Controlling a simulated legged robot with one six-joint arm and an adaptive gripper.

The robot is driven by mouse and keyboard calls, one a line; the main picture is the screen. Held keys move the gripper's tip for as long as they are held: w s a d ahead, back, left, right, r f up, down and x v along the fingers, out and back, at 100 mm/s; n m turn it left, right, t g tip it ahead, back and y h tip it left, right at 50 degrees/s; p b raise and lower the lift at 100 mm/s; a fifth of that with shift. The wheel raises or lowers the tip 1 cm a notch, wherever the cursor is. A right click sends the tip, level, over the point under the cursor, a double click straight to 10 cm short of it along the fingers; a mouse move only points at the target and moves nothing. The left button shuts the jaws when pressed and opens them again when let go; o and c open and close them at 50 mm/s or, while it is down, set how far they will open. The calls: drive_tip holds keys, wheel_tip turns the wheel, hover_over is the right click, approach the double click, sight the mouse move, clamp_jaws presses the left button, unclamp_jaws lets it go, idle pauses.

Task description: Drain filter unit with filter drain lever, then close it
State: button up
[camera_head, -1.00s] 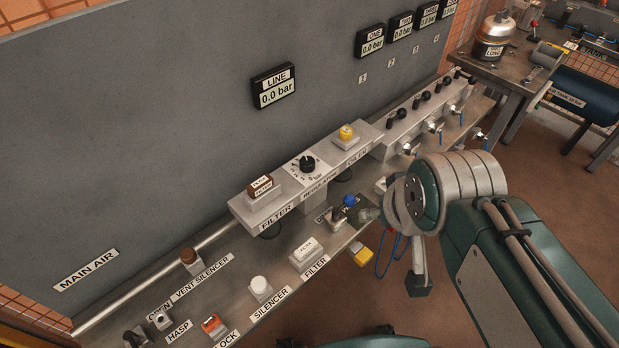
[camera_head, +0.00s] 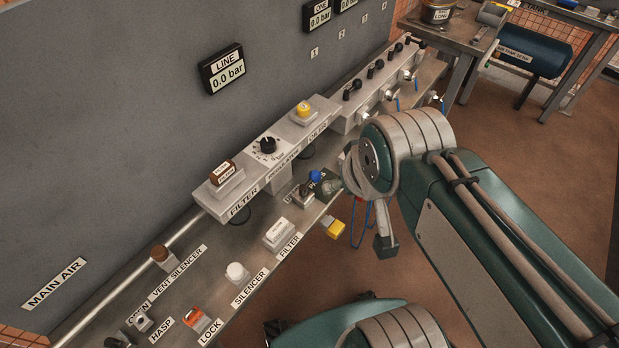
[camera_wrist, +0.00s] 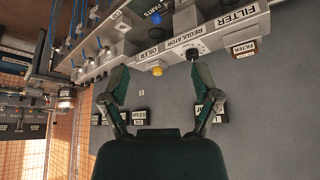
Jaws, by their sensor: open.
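The filter unit (camera_head: 228,190) is the left section of the grey rail on the wall panel, with a FILTER label and a brown-topped block. A dark rounded part shows below it. In the wrist view the FILTER section (camera_wrist: 235,20) is upside down at the upper right, with its brown-topped block (camera_wrist: 243,48). I cannot make out the drain lever. My gripper (camera_wrist: 160,68) is open and empty, fingers spread below the rail in that picture. In the head view my arm's end is right of the rail, apart from the filter, and mostly hides the gripper.
The regulator dial (camera_head: 267,146) and yellow-topped oiler block (camera_head: 303,113) follow along the rail. Below are a white FILTER block (camera_head: 278,232), a blue knob (camera_head: 314,176), a yellow piece (camera_head: 335,228) and a red LOCK piece (camera_head: 197,317).

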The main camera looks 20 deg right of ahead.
drive_tip(key=w+n+g, duration=0.2)
drive_tip(key=w+n, duration=0.2)
drive_tip(key=w, duration=0.3)
drive_tip(key=n+g, duration=0.6)
drive_tip(key=n, duration=0.4)
approach(315, 172)
drive_tip(key=shift+y, duration=0.4)
drive_tip(key=x, duration=1)
drive_tip(key=shift+d+f, duration=0.25)
drive_tip(key=shift+f, duration=0.15)
drive_tip(key=shift+c, duration=0.3)
drive_tip(key=c, duration=1.1)
drive_tip(key=shift+o, duration=0.2)
